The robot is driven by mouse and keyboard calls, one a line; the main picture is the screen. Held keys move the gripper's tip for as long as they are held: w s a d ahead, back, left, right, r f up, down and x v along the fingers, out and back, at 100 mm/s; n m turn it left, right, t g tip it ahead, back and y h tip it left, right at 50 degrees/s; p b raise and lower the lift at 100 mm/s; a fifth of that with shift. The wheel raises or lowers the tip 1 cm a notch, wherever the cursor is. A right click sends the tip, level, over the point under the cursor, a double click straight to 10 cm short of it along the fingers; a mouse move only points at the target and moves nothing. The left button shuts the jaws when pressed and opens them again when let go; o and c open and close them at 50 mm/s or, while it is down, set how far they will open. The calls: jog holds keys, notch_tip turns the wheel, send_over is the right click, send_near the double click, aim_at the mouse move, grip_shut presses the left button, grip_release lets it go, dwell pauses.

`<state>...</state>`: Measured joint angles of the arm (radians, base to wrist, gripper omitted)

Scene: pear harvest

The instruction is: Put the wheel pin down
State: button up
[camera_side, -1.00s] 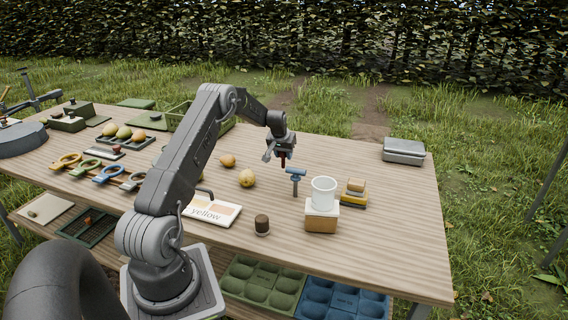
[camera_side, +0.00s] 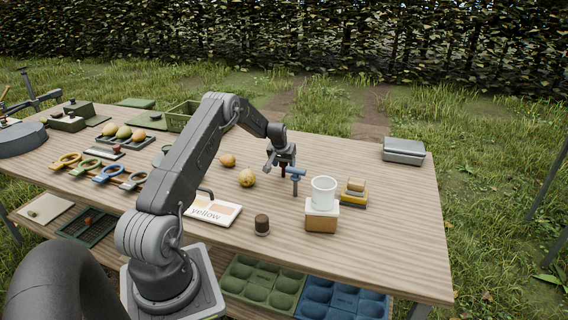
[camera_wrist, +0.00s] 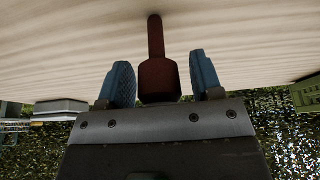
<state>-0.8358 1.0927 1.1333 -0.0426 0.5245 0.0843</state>
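The wheel pin is dark red with a wide head and a thinner shaft. In the wrist view the pin (camera_wrist: 158,78) stands between the two blue finger pads of my gripper (camera_wrist: 163,80), its shaft pointing to the wooden table. Narrow gaps show between the pin and the pads, so my gripper looks open around it. In the side view my gripper (camera_side: 280,164) is low over the table, and only a little of the pin (camera_side: 283,171) shows beneath it. Whether the pin's tip touches the table is hidden.
Yellow pears (camera_side: 247,178) and a "yellow" card (camera_side: 212,211) lie to the left. The table's back right is clear around a grey box (camera_side: 404,150).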

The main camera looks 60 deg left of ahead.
jog(key=shift+r, duration=0.3)
jog(key=v, duration=1.1)
jog(key=s+d+r+m+t+h, duration=0.1)
jog(key=d+r+m, duration=0.1)
jog(key=d+r, duration=0.8)
jog(key=s+d+r+m, duration=0.15)
jog(key=d+r, duration=0.45)
jog(key=d, duration=0.9)
jog(key=s+d+r+m+t, duration=0.1)
jog(key=s+d+r+m, duration=0.25)
jog(key=s+d, duration=0.65)
jog(key=s+d+f+m+h, duration=0.2)
jog(key=s+d, duration=0.8)
jog(key=shift+s+d, duration=0.25)
jog(key=shift+s, duration=0.05)
jog(key=shift+f, duration=0.15)
